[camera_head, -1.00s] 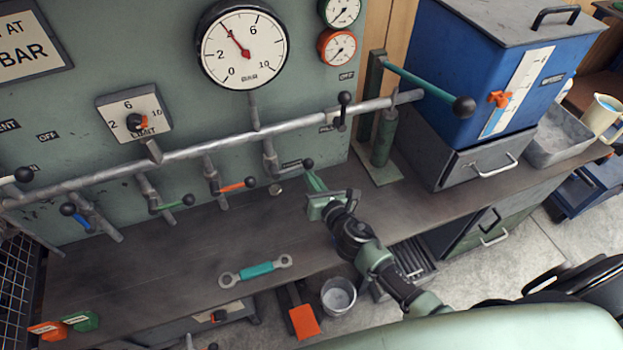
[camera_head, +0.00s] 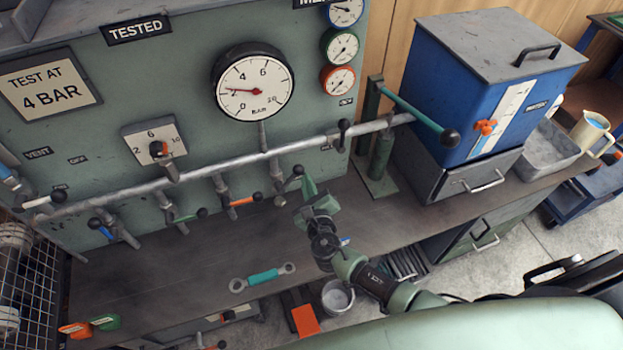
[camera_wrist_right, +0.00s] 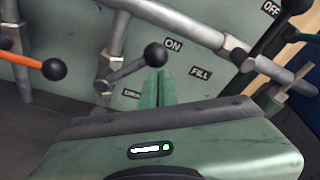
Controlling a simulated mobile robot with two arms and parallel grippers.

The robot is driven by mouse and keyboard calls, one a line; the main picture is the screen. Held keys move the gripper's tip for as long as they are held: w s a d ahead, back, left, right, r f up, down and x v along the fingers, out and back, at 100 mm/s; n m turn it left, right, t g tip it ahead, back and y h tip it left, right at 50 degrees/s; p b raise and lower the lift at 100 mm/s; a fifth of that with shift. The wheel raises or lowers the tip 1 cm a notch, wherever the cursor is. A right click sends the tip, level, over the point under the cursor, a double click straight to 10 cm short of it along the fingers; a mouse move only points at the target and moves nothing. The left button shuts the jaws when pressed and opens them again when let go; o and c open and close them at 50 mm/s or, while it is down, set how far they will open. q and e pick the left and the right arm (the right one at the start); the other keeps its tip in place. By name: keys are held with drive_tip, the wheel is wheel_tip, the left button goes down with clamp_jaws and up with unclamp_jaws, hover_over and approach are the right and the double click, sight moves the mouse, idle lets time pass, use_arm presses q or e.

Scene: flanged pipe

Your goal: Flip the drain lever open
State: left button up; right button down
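The drain lever (camera_head: 298,170) is a short dark handle with a black ball on a down-pipe below the large gauge. In the right wrist view the drain lever (camera_wrist_right: 154,54) slopes up and right from its valve, towards the ON label; the DRAIN label (camera_wrist_right: 133,93) is partly hidden. My right gripper (camera_head: 306,184) is at the ball, and its green fingers (camera_wrist_right: 157,82) are together just below it in the wrist view. The fingers look shut, touching or nearly touching the ball from below. My left gripper is not in view.
The pressure gauge (camera_head: 253,90) reads near 2. An orange-handled lever (camera_head: 243,201) and a green-handled lever (camera_head: 190,215) sit left of the drain lever. A green stand (camera_head: 376,160) and blue tank (camera_head: 480,95) stand to the right.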

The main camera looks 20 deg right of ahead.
sight(298, 174)
drive_tip(key=a+r+n+h+p, duration=0.1)
drive_tip(key=a+r+n+p, duration=0.1)
drive_tip(key=n, duration=0.1)
drive_tip(key=shift+a+r+t, duration=0.15)
drive_tip(key=shift+t, duration=0.15)
drive_tip(key=shift+s+a+r+n+p, duration=0.1)
drive_tip(key=shift+a+r+n+p, duration=0.1)
drive_tip(key=shift+a+n+p, duration=0.35)
drive_tip(key=shift+a+r+n+p, duration=0.15)
drive_tip(key=shift+a+n+p, duration=0.05)
drive_tip(key=shift+a+n, duration=0.55)
drive_tip(key=shift+a, duration=0.2)
